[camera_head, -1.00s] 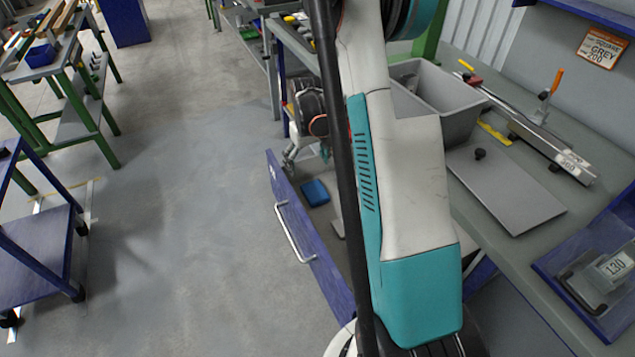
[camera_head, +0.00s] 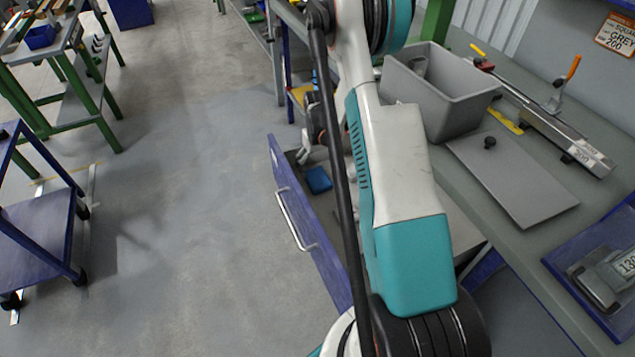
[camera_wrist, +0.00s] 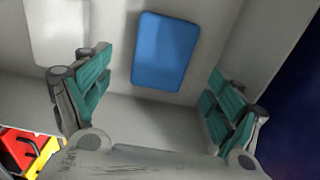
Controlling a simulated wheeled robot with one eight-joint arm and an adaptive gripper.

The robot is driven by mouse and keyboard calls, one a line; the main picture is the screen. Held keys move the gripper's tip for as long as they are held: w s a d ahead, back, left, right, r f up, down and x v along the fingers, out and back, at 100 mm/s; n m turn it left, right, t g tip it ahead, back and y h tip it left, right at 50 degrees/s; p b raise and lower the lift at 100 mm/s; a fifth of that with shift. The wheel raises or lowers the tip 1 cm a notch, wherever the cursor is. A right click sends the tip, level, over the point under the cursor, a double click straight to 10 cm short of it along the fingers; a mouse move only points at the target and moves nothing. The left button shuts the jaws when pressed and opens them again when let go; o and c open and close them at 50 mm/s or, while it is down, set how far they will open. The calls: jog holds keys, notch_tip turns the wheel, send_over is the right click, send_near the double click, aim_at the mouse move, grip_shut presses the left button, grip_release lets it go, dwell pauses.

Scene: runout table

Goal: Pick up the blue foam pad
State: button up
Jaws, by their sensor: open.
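The blue foam pad (camera_head: 318,180) lies flat in the open drawer with the blue front (camera_head: 305,225), near the drawer's far end. In the wrist view the pad (camera_wrist: 166,50) lies ahead of the fingertips, between their lines, and nothing touches it. My gripper (camera_wrist: 155,95) is open and empty, with its teal-padded fingers spread wide to either side. In the head view my arm hides much of the drawer, and the gripper shows only in part near the pad.
A pale flat item (camera_wrist: 57,30) lies beside the pad in the drawer. The drawer walls stand close around the gripper. On the bench are a grey bin (camera_head: 440,95), a grey plate (camera_head: 515,180) and a blue tray (camera_head: 560,262).

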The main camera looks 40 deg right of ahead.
aim_at(318, 178)
notch_tip(318, 178, down, 5)
jog(key=b, duration=0.2)
jog(key=shift+s+a+f+b, duration=0.1)
jog(key=shift+a+b, duration=0.05)
jog(key=shift+b, duration=0.2)
jog(key=c, duration=0.8)
